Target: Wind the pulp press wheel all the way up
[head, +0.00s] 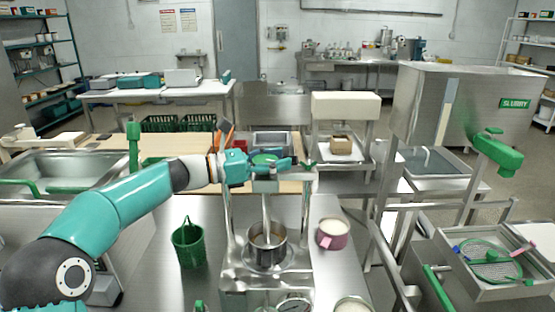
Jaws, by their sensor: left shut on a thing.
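The pulp press is a metal frame (229,215) with two upright posts, standing on the steel bench. Its green wheel (265,158) sits at the top of the frame, partly hidden by my gripper. A metal screw shaft (267,212) runs from the top down into a steel pot (267,246) between the posts. My left gripper (280,164) reaches in from the left at the top of the press and is shut on the wheel. Its exact hold on the rim is too small to see clearly. My right gripper is not in view.
A pressure gauge (293,305) is at the front. A large steel slurry hopper (462,105) and a tray (492,285) are at right.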

